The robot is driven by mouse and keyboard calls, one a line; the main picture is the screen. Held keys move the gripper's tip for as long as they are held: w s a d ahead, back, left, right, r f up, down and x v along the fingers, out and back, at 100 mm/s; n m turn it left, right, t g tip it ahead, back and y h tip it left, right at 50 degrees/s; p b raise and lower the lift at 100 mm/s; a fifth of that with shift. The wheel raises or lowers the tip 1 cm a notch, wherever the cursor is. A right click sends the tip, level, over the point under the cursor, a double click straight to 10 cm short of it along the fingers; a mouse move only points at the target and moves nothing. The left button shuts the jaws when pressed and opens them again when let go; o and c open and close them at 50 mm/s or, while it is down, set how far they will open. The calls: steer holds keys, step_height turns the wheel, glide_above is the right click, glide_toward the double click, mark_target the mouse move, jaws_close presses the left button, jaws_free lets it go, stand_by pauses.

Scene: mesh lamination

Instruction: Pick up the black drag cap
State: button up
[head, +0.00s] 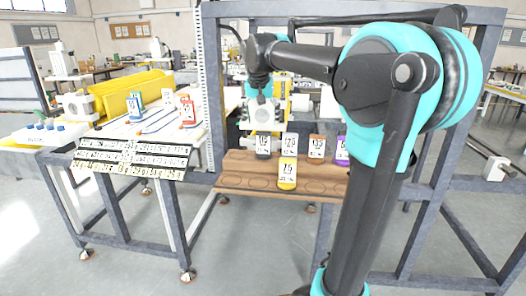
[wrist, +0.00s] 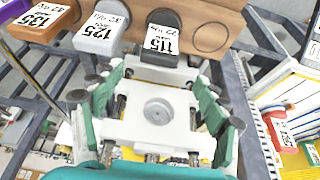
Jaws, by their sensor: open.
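The black drag cap (head: 263,146) stands at the left of the back row on the brown wooden rack, with a white label. In the wrist view the black cap (wrist: 160,47) is at the top middle, its label reading 115. My gripper (wrist: 155,95) is open and empty, its green fingers spread wide. The cap lies beyond the fingertips, not between them.
White (head: 290,143), brown (head: 316,147), purple (head: 342,148) and yellow (head: 287,173) caps share the rack (head: 240,176). A grey frame post (head: 211,90) stands left.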

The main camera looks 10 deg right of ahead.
mark_target(264, 140)
steer(key=x, duration=1.1)
steer(key=shift+f, duration=0.2)
steer(key=shift+s, duration=0.1)
jaws_close()
